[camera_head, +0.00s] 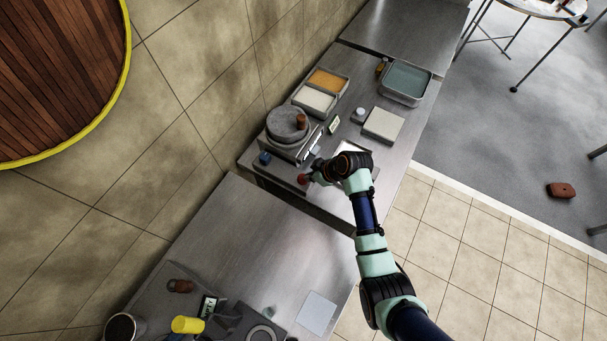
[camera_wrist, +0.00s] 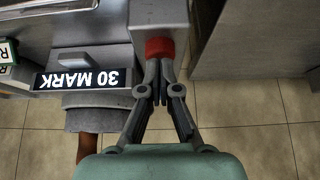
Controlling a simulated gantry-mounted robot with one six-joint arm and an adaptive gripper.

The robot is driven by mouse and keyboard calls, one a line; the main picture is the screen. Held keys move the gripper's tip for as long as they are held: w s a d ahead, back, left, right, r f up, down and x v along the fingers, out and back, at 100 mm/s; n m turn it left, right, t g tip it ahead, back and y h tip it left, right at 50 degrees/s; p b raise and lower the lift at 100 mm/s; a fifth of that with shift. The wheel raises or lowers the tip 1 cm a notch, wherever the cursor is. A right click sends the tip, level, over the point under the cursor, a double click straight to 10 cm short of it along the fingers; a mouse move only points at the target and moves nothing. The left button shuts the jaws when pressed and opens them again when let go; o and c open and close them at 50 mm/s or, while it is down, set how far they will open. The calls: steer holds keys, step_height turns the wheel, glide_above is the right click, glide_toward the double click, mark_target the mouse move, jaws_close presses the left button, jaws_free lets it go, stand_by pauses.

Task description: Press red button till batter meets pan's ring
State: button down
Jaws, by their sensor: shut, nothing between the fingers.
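The red button (camera_wrist: 159,47) sits on the end face of a grey housing in the wrist view; in the head view the red button (camera_head: 303,180) is at the front of the grey machine. My gripper (camera_wrist: 158,66) is shut and empty, its fingertips at the button's face. They appear to touch it; I cannot tell how far it is pressed. In the head view my gripper (camera_head: 310,176) is beside the button. A sign reading "30 MARK" (camera_wrist: 84,79) shows upside down in the wrist view. I cannot make out batter or a pan's ring for certain.
A round grey stone piece (camera_head: 285,127) with a brown knob stands on the machine, near a blue knob (camera_head: 264,158). Trays with orange (camera_head: 328,80) and white (camera_head: 315,98) contents lie behind. A yellow cylinder (camera_head: 187,325) stands at lower left. The steel counter (camera_head: 255,225) has bare room.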

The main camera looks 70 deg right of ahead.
mark_target(310, 185)
steer(key=shift+f+b, duration=1.05)
steer(key=shift+f, duration=0.55)
stand_by(3.1)
step_height(310, 185, up, 6)
steer(key=p, duration=0.6)
steer(key=shift+r, duration=0.2)
steer(key=shift+f, duration=0.1)
steer(key=v, duration=1.2)
